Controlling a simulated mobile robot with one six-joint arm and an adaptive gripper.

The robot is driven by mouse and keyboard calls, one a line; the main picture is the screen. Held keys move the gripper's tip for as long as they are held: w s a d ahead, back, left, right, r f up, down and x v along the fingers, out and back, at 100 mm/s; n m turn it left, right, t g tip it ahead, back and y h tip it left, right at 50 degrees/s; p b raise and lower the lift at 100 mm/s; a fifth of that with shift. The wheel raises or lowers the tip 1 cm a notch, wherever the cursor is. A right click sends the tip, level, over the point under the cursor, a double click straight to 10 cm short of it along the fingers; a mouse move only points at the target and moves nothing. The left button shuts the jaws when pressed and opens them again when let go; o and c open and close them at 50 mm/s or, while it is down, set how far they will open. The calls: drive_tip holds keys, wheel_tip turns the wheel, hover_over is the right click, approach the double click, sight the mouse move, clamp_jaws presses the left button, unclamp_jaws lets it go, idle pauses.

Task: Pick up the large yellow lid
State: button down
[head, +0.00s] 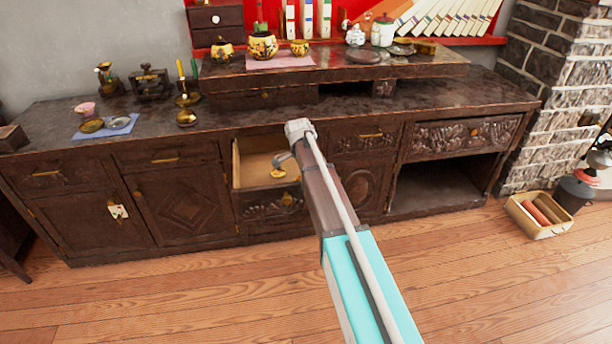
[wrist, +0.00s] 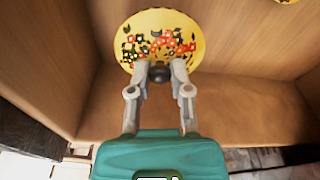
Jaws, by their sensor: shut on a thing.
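In the wrist view, a round yellow lid (wrist: 160,35) with red and black flowers and a dark knob (wrist: 159,74) is right in front of my gripper (wrist: 160,78). The two fingers are shut on the knob, one on each side. The lid is inside a wooden drawer (head: 262,155), which stands open in the dark cabinet. In the head view my gripper (head: 284,160) reaches down into that drawer. A small yellow piece (head: 278,173) shows beneath it; I cannot tell if this is the held lid. Whether the lid touches the drawer floor is unclear.
Another yellow piece (wrist: 286,1) shows at the wrist view's top edge. Drawer walls stand close around my gripper. Above, the cabinet top (head: 240,121) holds a raised shelf (head: 330,72) with yellow flowered pots (head: 263,46). The wooden floor (head: 200,290) in front is clear.

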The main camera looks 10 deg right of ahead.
drive_tip(key=shift+r+p, duration=2.45)
drive_tip(key=shift+r, duration=0.45)
wheel_tip(320, 180, up, 28)
drive_tip(key=p, duration=2.7)
drive_tip(key=shift+f+p, duration=0.2)
drive_tip(key=shift+p, duration=0.1)
